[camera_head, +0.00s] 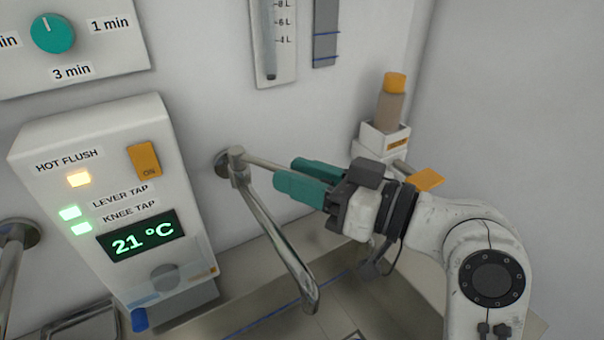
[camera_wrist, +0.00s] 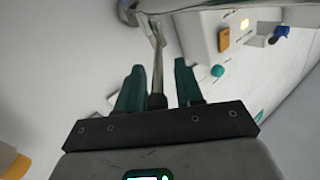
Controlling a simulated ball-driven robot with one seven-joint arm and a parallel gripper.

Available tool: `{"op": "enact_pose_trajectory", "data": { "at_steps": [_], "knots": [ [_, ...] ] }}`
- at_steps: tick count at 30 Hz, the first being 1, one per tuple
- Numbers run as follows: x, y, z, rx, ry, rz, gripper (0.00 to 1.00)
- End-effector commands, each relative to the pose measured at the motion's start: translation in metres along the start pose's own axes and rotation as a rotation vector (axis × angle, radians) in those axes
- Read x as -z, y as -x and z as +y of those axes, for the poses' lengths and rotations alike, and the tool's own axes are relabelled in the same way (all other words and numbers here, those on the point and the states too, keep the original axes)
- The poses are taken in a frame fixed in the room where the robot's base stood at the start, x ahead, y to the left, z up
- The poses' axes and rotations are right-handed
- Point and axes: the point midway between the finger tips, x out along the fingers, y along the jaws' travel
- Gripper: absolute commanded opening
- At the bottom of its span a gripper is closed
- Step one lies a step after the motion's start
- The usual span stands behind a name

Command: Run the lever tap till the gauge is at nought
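The lever tap (camera_head: 268,222) is a chrome wall tap with a long spout angled down over the sink; I see no clear stream at its end. Its thin lever (camera_head: 262,162) runs rightward to my gripper (camera_head: 287,173). In the wrist view, the lever (camera_wrist: 158,72) passes between the two teal fingers of my gripper (camera_wrist: 159,72), with a gap on both sides. My gripper is open around it. The gauge (camera_head: 268,40) is a tube on a white wall plate with litre marks, dark at its lower end. Its top is cut off, so I cannot tell the reading.
A white control box (camera_head: 110,190) left of the tap shows 21 °C, lit lamps and an orange ON switch (camera_head: 144,160). A teal timer knob (camera_head: 52,33) is above. A bottle with an orange cap (camera_head: 394,84) stands in a wall holder behind my gripper. The sink lies below.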

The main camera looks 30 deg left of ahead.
Motion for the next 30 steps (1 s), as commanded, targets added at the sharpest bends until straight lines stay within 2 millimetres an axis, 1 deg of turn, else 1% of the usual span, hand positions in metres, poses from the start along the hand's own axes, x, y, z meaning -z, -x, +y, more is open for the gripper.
{"op": "enact_pose_trajectory", "data": {
  "at_steps": [1,9,11,24,30],
  "knots": [
    [0.0001,0.0002,0.0,0.0,0.0,0.0,0.3],
    [0.0002,0.0003,0.0,0.0,0.0,0.0,0.05],
    [0.0002,0.0003,-0.0001,0.0,0.0,0.0,0.0],
    [0.0003,0.0002,-0.0005,-0.002,0.0,0.0,0.0],
    [-0.0017,-0.002,-0.0095,-0.069,-0.002,0.01,0.0]
  ]
}}
